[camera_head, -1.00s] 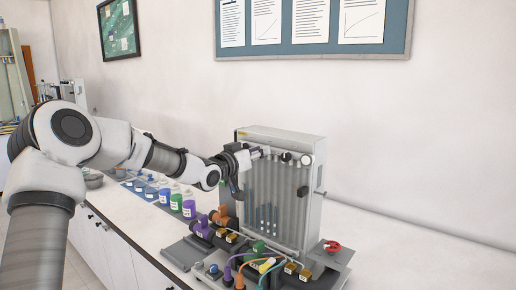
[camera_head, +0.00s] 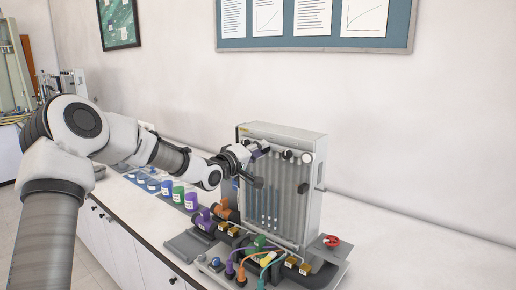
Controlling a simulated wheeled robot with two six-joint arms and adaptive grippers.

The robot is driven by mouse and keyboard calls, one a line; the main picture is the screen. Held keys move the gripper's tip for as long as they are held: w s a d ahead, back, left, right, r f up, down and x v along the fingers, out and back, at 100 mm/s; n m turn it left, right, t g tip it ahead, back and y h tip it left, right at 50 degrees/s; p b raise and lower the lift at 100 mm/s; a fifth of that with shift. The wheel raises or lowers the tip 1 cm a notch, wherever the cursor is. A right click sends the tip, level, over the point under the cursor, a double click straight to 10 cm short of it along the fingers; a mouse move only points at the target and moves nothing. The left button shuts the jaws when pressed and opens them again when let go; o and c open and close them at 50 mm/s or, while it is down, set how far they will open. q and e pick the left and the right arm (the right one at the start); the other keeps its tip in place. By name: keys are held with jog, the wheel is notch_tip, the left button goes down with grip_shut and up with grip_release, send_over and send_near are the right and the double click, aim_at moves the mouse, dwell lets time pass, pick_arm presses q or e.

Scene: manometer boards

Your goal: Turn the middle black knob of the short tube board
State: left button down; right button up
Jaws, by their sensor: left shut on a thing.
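The short tube board (camera_head: 312,215) is a grey upright case with a row of vertical tubes, some with blue liquid low down. It stands on the bench right of centre. My left gripper (camera_head: 264,149) reaches its upper left front from the left. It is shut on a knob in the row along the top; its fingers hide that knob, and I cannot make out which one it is. To the right in the row, a small dark knob (camera_head: 287,155) and a pale round one (camera_head: 307,157) are free. My right gripper is not in view.
In front of the board are dark fittings, coloured hoses and brass blocks (camera_head: 290,262). A red ring-shaped part (camera_head: 332,241) lies at right. Several coloured bottles (camera_head: 178,195) stand left, under my arm. The white bench (camera_head: 420,262) is clear at right.

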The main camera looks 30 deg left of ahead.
pick_arm(q)
jog(key=shift+d+f+n, duration=0.1)
jog(key=shift+f+n, duration=0.2)
jog(key=shift+n, duration=0.7)
jog(key=c, duration=0.9)
grip_release()
jog(key=shift+w+d, duration=0.2)
jog(key=shift+w, duration=0.1)
jog(key=s, duration=0.7)
jog(key=shift+s+a+r, duration=0.1)
jog(key=shift+s+a, duration=0.25)
jog(key=shift+w+d, duration=0.1)
jog(key=shift+w, duration=0.1)
